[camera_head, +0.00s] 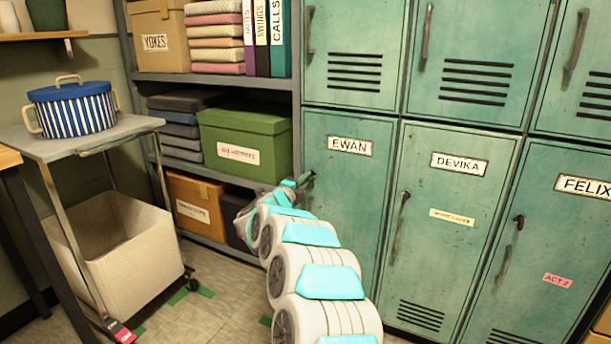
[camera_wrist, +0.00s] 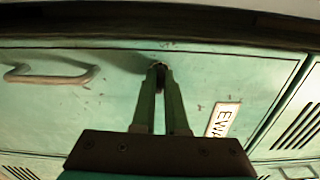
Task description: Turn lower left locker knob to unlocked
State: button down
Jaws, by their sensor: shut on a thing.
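The lower left locker (camera_head: 345,200) is a teal metal door labelled EWAN, and it is closed. Its dark knob (camera_wrist: 160,68) sits near the door's edge, between my fingertips in the wrist view. My gripper (camera_head: 305,181) reaches the upper left of this door in the head view. It also shows in the wrist view (camera_wrist: 161,72), shut on the knob. The fingers cover most of the knob, so I cannot tell which way it is turned. The EWAN label (camera_wrist: 222,120) and a bar handle (camera_wrist: 50,75) show on the same door.
The DEVIKA locker (camera_head: 440,240) and the FELIX locker (camera_head: 560,250) stand to the right, both closed. A shelf with a green box (camera_head: 245,140) is on the left. A cart (camera_head: 105,136) bearing a striped pot (camera_head: 72,110) stands farther left, by a pale bin (camera_head: 120,240).

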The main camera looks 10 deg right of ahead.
jog(key=shift+n, duration=0.4)
jog(key=c, duration=0.9)
grip_release()
jog(key=shift+c, duration=0.2)
jog(key=v, duration=0.7)
jog(key=shift+s+a+b, duration=0.25)
jog(key=shift+s+b, duration=0.05)
